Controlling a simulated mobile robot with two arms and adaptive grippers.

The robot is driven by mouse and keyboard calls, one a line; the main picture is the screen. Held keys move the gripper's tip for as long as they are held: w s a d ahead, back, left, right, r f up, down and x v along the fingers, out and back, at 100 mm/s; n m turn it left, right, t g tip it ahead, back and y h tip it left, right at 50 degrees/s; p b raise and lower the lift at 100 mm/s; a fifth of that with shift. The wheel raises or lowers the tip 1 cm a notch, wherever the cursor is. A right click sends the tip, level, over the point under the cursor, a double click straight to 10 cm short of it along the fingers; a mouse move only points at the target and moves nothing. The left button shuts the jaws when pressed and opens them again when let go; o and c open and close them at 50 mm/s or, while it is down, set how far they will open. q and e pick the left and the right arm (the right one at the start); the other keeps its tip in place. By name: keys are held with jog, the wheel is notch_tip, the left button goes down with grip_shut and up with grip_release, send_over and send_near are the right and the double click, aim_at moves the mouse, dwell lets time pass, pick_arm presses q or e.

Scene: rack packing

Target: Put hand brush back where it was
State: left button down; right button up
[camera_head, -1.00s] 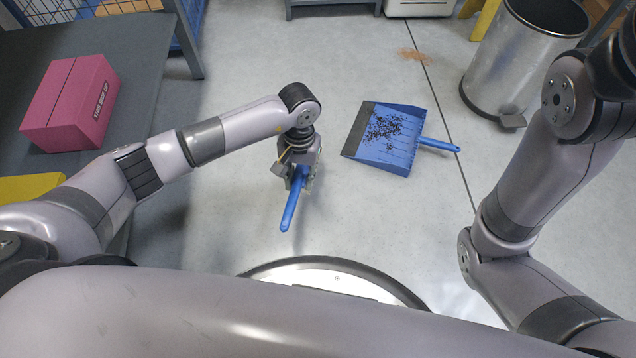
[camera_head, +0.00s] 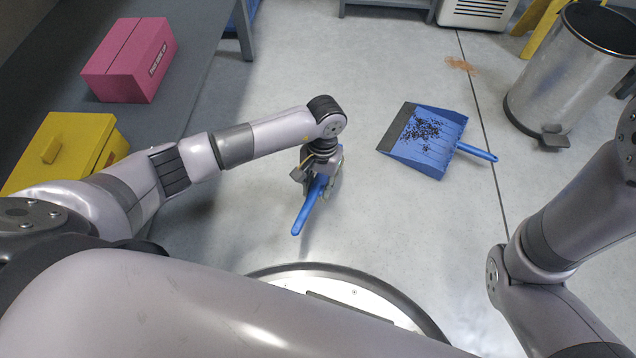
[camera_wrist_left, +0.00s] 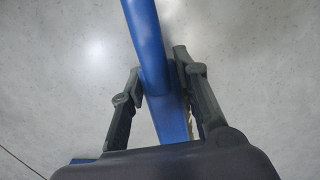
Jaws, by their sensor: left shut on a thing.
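The blue hand brush (camera_head: 306,212) is in my left gripper (camera_head: 319,188), which is shut on it above the grey floor. Its handle slants down and to the left in the head view. In the left wrist view the blue handle (camera_wrist_left: 147,45) runs between the two dark fingers of the left gripper (camera_wrist_left: 160,95). A little of the yellowish bristles shows beside the right finger; most of the brush head is hidden. My right gripper is out of view; only part of the right arm shows at the right.
A blue dustpan (camera_head: 432,163) holding dark debris lies on the floor to the right. A metal bin (camera_head: 565,85) stands beyond it, near a brown spill (camera_head: 461,65). A grey table (camera_head: 185,65) at the left bears a pink box (camera_head: 130,60) and a yellow box (camera_head: 75,138).

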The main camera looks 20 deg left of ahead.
pick_arm(q)
jog(key=shift+f+b, duration=2)
jog(key=shift+f, duration=0.65)
jog(key=shift+f+b, duration=0.6)
jog(key=c, duration=1.2)
grip_release()
jog(key=shift+o, duration=0.2)
jog(key=r, duration=0.4)
jog(key=w+r, duration=0.1)
jog(key=r, duration=0.7)
jog(key=shift+w+d, duration=0.1)
jog(key=shift+w, duration=0.3)
jog(key=shift+f, duration=0.1)
